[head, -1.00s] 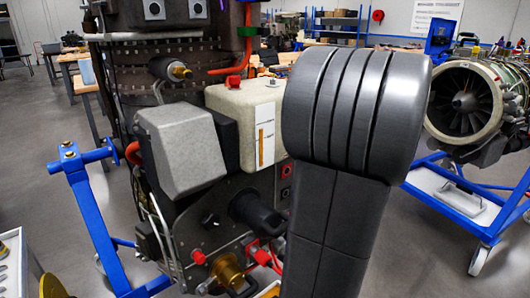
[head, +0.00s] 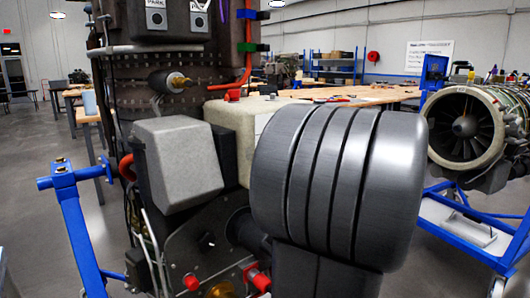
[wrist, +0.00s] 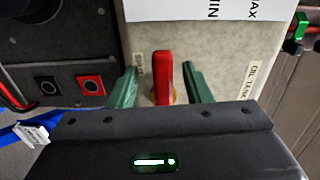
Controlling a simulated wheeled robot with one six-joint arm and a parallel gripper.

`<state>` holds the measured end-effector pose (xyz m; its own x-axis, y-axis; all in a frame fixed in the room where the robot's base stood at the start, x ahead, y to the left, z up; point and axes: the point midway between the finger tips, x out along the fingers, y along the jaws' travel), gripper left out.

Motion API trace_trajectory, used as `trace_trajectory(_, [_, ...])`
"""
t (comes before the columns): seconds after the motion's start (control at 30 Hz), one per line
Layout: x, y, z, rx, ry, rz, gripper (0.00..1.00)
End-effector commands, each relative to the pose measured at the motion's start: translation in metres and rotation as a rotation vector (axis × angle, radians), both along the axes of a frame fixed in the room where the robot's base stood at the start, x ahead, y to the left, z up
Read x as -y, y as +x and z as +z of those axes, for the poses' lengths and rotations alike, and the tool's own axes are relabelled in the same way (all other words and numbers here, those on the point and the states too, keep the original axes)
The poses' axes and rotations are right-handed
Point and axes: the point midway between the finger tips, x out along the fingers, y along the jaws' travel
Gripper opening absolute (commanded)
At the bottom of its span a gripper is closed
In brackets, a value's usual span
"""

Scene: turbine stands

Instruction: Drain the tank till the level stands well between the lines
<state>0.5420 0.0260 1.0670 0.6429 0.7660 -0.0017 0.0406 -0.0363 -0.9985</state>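The cream oil tank (head: 238,118) stands mid-picture in the head view, its front mostly behind my arm. In the wrist view the tank (wrist: 224,48) carries an "OIL TANK" label and a white card (wrist: 205,9) with MAX and MIN lettering. The level between the lines is not visible in either view now. A red lever handle (wrist: 163,78) stands out from the tank face. My gripper (wrist: 163,85) is open, its green fingers on either side of the handle with a gap on each side. The head view hides my gripper behind my arm.
A grey box (head: 178,165) sits left of the tank. A black panel with black and red buttons (wrist: 90,85) lies left in the wrist view. A blue stand (head: 80,220) is at left, and a turbine (head: 465,125) on a blue cart is at right.

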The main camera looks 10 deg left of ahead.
Motion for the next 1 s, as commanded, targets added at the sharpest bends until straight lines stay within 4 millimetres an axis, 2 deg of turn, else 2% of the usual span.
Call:
trace_trajectory(0.27, [0.001, -0.001, 0.0, 0.0, 0.001, -0.001, 0.44])
trace_trajectory(1.0, [0.046, -0.038, 0.0, 0.001, 0.002, -0.002, 0.44])
